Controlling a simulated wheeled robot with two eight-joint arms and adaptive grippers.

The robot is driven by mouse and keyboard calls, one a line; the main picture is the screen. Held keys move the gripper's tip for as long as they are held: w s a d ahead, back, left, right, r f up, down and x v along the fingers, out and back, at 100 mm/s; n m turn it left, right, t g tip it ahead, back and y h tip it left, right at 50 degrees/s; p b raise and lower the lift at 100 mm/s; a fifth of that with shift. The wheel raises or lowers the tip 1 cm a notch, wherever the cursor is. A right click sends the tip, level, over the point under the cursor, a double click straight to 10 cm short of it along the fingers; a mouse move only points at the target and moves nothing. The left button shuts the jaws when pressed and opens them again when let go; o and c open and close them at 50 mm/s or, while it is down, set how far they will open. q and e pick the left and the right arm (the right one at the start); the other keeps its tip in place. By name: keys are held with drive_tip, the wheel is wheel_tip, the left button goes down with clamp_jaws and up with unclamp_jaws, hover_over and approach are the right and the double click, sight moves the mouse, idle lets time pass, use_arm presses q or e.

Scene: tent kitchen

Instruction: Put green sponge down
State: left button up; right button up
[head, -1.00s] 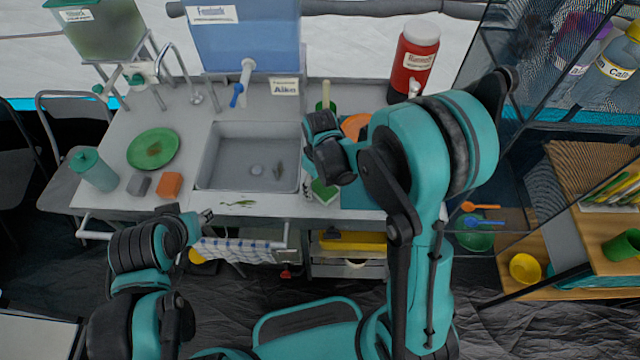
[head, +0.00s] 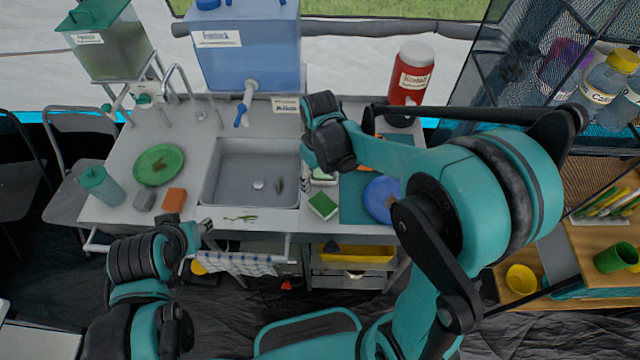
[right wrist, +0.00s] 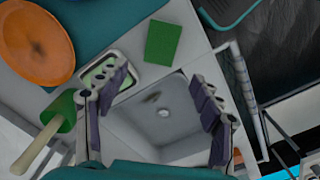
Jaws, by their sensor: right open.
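The green sponge (head: 323,206) lies flat on the counter to the right of the sink, near the front edge. It also shows in the right wrist view (right wrist: 163,42), apart from the fingers. My right gripper (right wrist: 162,80) is open and empty, with its fingers spread above the sink side of the counter. In the head view its wrist hides most of the fingers. My left gripper (head: 207,222) is low by the counter's front edge, left of the sink; its jaws are too small to judge.
The sink (head: 250,165) is left of the sponge. A small tray with something green (right wrist: 108,76) is partly behind a right finger. A blue plate (head: 382,198) is to the right. A green plate (head: 158,165) and orange sponge (head: 174,199) are at left.

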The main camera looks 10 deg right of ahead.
drive_tip(key=s+d+r+m+t, duration=0.5)
drive_tip(key=s+r+t, duration=0.2)
drive_tip(key=s+r, duration=0.2)
drive_tip(key=shift+s+d+r+m, duration=0.15)
drive_tip(key=shift+s+r+m, duration=0.2)
drive_tip(key=shift+s, duration=0.9)
drive_tip(key=shift+f, duration=0.1)
wheel_tip(320, 180, down, 4)
drive_tip(key=b, duration=0.4)
